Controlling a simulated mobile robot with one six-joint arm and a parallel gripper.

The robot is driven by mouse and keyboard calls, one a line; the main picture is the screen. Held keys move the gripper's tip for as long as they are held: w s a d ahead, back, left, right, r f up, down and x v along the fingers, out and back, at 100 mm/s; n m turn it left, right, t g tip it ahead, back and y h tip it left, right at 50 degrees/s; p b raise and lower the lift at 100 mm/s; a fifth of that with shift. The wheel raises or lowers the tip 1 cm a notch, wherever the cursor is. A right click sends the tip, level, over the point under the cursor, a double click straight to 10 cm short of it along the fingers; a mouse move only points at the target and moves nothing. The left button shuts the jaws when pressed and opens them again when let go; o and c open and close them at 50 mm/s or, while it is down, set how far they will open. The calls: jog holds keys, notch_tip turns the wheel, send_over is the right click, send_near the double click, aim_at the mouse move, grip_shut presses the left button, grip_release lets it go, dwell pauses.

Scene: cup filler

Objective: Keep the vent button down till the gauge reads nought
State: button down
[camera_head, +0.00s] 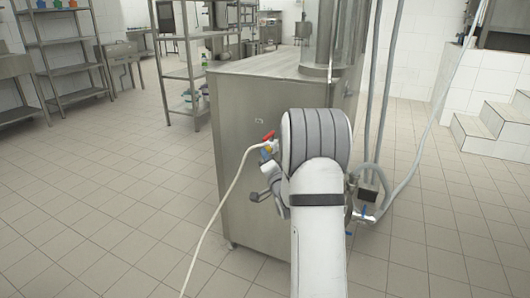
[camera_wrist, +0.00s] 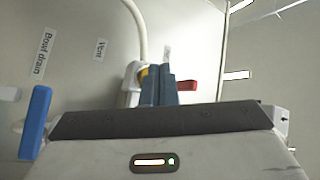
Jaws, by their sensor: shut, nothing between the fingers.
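In the wrist view my gripper (camera_wrist: 158,75) has its two dark fingers together and empty. They point at a steel panel, in front of a white fitting (camera_wrist: 131,82) with a yellow part and a red lever (camera_wrist: 187,86). A label reading "Vent" (camera_wrist: 100,50) is on the panel to the upper left of the fingers. No vent button can be made out; the fingers cover part of the fitting, and contact cannot be told. No gauge is readable in either view.
A blue handle (camera_wrist: 35,122) stands left of my gripper, below a "Bowl drain" label (camera_wrist: 38,54). In the head view the steel cabinet (camera_head: 240,120) carries a red-handled valve (camera_head: 268,136) and a pale hose (camera_head: 213,215). Tiled floor (camera_head: 110,190) is clear on the left.

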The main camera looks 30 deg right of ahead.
jog(key=shift+w+d, duration=0.3)
jog(key=shift+d, duration=0.1)
dwell(1.6)
dwell(2.4)
jog(key=shift+s+a+b, duration=0.55)
jog(key=shift+a+b, duration=0.05)
jog(key=shift+a, duration=0.1)
jog(key=shift+a, duration=0.1)
jog(key=s+a+b, duration=0.1)
jog(key=a, duration=0.1)
jog(key=s+a, duration=0.1)
jog(key=s, duration=0.1)
jog(key=shift+a+b, duration=0.4)
